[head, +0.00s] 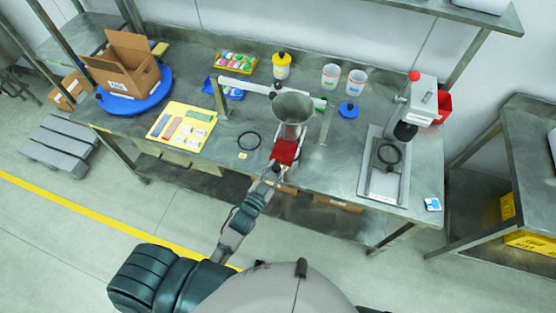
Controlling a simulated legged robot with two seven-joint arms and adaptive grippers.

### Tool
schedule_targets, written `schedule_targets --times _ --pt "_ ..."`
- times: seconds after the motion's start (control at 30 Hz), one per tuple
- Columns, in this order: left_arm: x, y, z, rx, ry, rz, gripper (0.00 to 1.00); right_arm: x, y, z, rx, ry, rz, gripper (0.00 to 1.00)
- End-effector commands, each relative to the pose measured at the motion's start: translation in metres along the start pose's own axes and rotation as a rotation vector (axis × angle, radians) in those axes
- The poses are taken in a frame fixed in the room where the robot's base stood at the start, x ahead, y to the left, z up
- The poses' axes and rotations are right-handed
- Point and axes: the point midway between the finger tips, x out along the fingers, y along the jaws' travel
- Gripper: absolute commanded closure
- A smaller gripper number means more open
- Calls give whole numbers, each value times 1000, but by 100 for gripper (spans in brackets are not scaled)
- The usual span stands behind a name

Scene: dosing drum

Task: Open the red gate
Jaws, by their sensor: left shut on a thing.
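The red gate (285,152) sits just below a grey metal funnel-shaped drum (293,108) near the front edge of the steel table. My left gripper (275,169) is at the front edge of the red gate, shut on it; its fingertips are small and partly hidden there. The drum hangs in a frame with a white crossbar (243,86) and grey posts. How far the gate stands open cannot be told. My right gripper does not show.
A press-like machine (385,160) stands on the right. An open cardboard box (125,70) rests on a blue turntable (136,98). White cups (356,82) stand behind.

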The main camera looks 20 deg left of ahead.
Motion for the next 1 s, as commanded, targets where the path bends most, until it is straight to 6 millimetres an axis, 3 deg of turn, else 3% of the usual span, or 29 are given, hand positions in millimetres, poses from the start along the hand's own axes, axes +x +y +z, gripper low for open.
schedule_targets --times 0.13,0.3,0.33,0.43,0.77,0.87,1.0 --pt "-3 1 -2 -1 6 1 100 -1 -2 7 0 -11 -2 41" --pt "-3 2 -1 -2 4 2 100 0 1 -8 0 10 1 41" --pt "-3 2 0 -2 4 2 67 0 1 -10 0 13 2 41" --pt "-3 2 -1 -2 4 2 43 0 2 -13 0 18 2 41" --pt "-5 1 -2 -1 5 1 43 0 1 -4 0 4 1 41" --pt "-15 1 -1 -1 4 1 43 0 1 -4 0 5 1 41" --pt "-43 1 0 -2 1 1 43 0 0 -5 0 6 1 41"
